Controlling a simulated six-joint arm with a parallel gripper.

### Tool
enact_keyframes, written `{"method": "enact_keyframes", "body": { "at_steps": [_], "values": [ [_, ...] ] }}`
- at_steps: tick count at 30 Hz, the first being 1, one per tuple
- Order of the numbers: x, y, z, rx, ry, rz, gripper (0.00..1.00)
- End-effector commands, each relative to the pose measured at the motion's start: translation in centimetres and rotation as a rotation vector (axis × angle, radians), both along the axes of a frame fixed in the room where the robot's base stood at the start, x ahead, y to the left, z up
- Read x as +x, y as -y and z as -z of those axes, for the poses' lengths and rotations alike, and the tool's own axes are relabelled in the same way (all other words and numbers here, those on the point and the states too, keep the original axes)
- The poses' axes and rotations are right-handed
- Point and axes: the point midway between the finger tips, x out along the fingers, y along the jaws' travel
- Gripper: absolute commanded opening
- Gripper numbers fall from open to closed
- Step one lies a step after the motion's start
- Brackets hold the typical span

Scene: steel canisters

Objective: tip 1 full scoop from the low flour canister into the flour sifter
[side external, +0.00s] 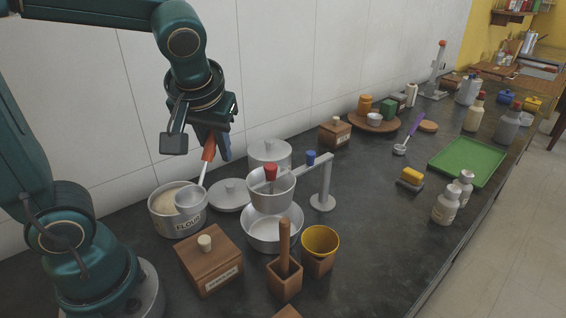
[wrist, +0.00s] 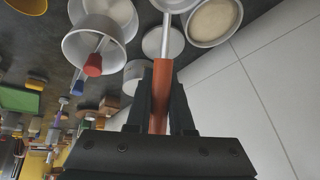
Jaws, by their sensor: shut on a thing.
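My gripper (side external: 213,140) is shut on the orange-red handle of a metal scoop (side external: 189,201). The handle also shows between the fingers in the wrist view (wrist: 161,85). The low steel canister (side external: 180,222), labelled FLOUR, is open and holds pale flour. The scoop's bowl overlaps the canister's right side in the side view; in the wrist view it lies beside the canister (wrist: 213,40). I cannot tell its contents. The flour sifter (side external: 271,197), a metal cup with a red knob, hangs on a stand above a metal bowl (side external: 270,241).
A round lid (side external: 230,194) lies right of the canister, near a lidded steel canister (side external: 270,152). A wooden box (side external: 208,262), a wooden holder (side external: 285,283) and a yellow cup (side external: 320,242) stand in front. The sifter's stand (side external: 325,185) rises at the right.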

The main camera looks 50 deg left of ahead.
Motion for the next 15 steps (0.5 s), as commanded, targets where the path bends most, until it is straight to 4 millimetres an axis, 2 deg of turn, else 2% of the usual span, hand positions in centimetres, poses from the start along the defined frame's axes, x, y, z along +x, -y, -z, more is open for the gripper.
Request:
{"method": "enact_keyframes", "body": {
  "at_steps": [5, 9, 15],
  "values": [
    [-1.6, -3.8, 0.1, 0.018, 0.015, -0.440, 0.00],
    [-3.9, -7.8, -0.1, 0.043, 0.026, -0.893, 0.00],
    [-7.1, -11.9, -0.5, 0.078, 0.033, -1.342, 0.00]
  ]
}}
